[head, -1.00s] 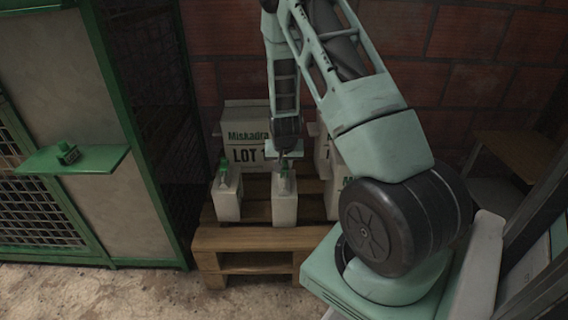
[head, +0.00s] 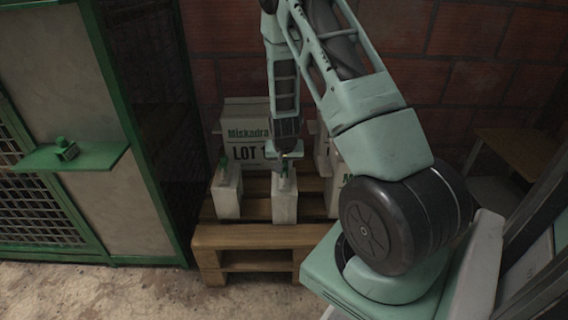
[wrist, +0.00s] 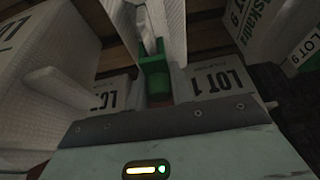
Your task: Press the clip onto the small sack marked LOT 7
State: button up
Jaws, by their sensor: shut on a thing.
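A small white sack (head: 285,205) stands upright on the wooden pallet, below my gripper (head: 285,158). Its lot mark is not readable in the head view. My gripper is shut on a green clip (head: 284,170) at the top of this sack. The clip also shows in the wrist view (wrist: 153,80), against pale sack material. I cannot tell whether it is pressed fully on. A second small sack (head: 228,197) stands to the left, with green at its top. Its mark is also unreadable.
A large sack marked LOT 1 (head: 247,150) stands behind on the pallet (head: 262,236). More large sacks crowd the right. In the wrist view, a LOT 9 sack (wrist: 262,25) shows. A green shelf (head: 105,157) on the left cage bears a small green object (head: 67,150).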

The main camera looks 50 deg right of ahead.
dwell(0.3)
jog(key=o, duration=1.5)
jog(key=shift+r, duration=0.1)
jog(key=shift+r+p, duration=3.05)
jog(key=shift+r, duration=0.4)
jog(key=shift+c, duration=0.2)
grip_shut()
jog(key=shift+f, duration=0.2)
